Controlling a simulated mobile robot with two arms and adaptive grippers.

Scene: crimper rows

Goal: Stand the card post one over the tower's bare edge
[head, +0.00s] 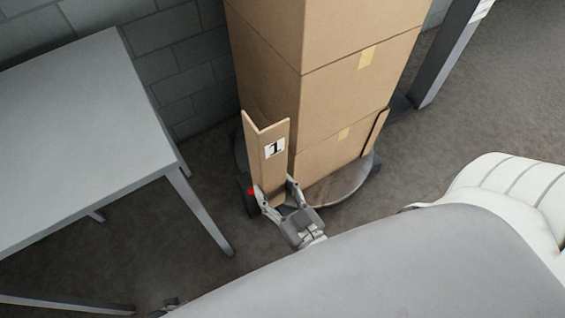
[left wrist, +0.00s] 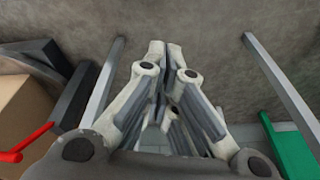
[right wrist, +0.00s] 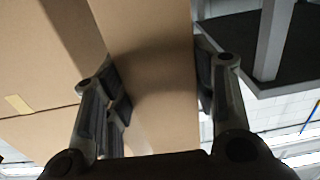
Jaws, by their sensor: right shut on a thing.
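Card post one (head: 273,165) is an L-shaped brown cardboard strip with a "1" label, roughly upright with a slight lean. My right gripper (head: 272,194) is shut on its lower part; the right wrist view shows the post (right wrist: 155,60) between the fingers. The tower (head: 345,85) is stacked brown boxes. Its near edge shows just right of the post, which overlaps the left face; I cannot tell whether they touch. Another card post (head: 376,132) stands at the tower's right edge. My left gripper (left wrist: 165,48) is shut and empty, barely showing in the head view's bottom edge.
The tower stands on a round grey turntable (head: 352,182). A grey table (head: 80,135) is at left, its leg near the post. A dark upright column (head: 445,55) stands behind right. A red handle (left wrist: 28,145) and a green object (left wrist: 288,148) show in the left wrist view.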

